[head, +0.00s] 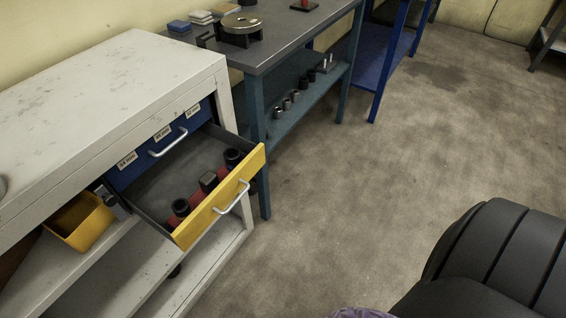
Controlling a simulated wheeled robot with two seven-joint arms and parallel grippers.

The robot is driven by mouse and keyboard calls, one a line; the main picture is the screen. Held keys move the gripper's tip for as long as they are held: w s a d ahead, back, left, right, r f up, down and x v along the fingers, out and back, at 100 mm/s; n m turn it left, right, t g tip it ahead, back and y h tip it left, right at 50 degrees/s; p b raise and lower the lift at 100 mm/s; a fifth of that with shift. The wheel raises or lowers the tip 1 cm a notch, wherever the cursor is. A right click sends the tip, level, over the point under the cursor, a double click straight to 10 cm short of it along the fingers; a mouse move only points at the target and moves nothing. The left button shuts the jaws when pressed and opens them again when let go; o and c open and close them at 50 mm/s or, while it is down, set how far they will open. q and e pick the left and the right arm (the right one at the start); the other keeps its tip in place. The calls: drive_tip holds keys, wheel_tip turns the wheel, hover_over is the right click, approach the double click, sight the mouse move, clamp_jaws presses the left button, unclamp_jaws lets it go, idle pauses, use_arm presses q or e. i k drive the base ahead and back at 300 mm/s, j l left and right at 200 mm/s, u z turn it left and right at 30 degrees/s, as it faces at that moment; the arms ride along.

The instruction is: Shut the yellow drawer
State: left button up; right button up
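The yellow drawer (246,182) is pulled out of the white cabinet (122,73), below a blue drawer front (127,168). Its yellow front has a silver bar handle (232,198) and faces the open floor. Inside, several black sockets (208,181) sit on a red holder, with bare grey tray floor behind them. Neither of my grippers is in view, so I cannot see what they hold or how they stand to the drawer.
A yellow bin (79,222) sits on the cabinet's shelf, left of the drawer. A dark workbench (279,51) with sockets on its lower shelf stands beyond the cabinet. The concrete floor (345,170) right of the drawer is clear. A dark rounded form fills the lower right.

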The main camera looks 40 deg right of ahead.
sight(176, 175)
drive_tip(key=z, duration=0.7)
drive_tip(key=k+l, duration=0.2)
drive_tip(key=l, duration=0.15)
drive_tip(key=k+l+u, duration=0.1)
drive_tip(key=l, duration=0.3)
drive_tip(key=k+l, duration=0.25)
drive_tip(key=l+u, duration=0.05)
drive_tip(key=l, duration=0.05)
